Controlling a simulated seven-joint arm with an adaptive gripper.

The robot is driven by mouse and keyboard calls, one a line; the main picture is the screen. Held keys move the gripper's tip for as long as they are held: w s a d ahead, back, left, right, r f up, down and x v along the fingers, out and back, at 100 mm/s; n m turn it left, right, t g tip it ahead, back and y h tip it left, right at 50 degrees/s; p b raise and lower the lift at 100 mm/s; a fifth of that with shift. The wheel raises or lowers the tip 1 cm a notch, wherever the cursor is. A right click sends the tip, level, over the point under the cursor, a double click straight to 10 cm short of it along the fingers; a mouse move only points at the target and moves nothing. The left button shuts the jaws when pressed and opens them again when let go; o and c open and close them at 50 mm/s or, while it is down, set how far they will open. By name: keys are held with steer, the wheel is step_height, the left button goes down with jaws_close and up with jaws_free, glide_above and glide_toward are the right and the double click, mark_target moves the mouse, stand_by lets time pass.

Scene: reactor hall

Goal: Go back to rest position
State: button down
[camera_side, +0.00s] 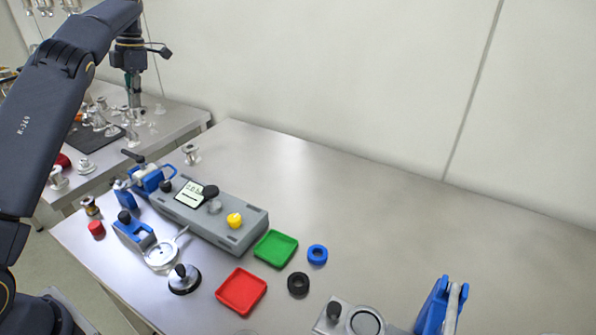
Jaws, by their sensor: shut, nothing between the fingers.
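My gripper (133,100) hangs pointing down from my raised arm at the upper left of the side view. It appears over the table with metal fittings, away from the objects on the main worktable (330,180). Its fingers are small in the picture; they are shut, with nothing held.
On the worktable are a grey device with a yellow knob (234,220), a green tray (276,248), a red tray (241,291), a blue ring (317,254), a black ring (298,284) and blue clamps (133,231). The worktable's back right is clear, beside a wall (350,80).

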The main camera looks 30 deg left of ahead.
steer(key=s+d+r+m+t+h, duration=0.1)
steer(key=s+d+r+m+t, duration=0.2)
steer(key=d+r, duration=0.5)
steer(key=s+d+r+m+t+h, duration=0.15)
steer(key=s+d+r+m, duration=0.25)
steer(key=s+d+r, duration=0.4)
steer(key=s+d+m+t, duration=0.2)
steer(key=s+d+m, duration=0.5)
steer(key=d+m, duration=0.2)
steer(key=s+d+f+m+y, duration=0.1)
steer(key=s+f+m, duration=0.2)
steer(key=f+m, duration=0.3)
steer(key=s+d+f+m+t+y, duration=0.1)
steer(key=s+d+f+m, duration=0.1)
steer(key=f+m, duration=0.5)
steer(key=s+m, duration=0.1)
steer(key=m, duration=0.4)
steer(key=shift+s+d+f+m, duration=0.2)
steer(key=shift+s+m, duration=0.1)
steer(key=shift+s, duration=0.05)
steer(key=c, duration=1.9)
jaws_free()
steer(key=shift+t, duration=0.25)
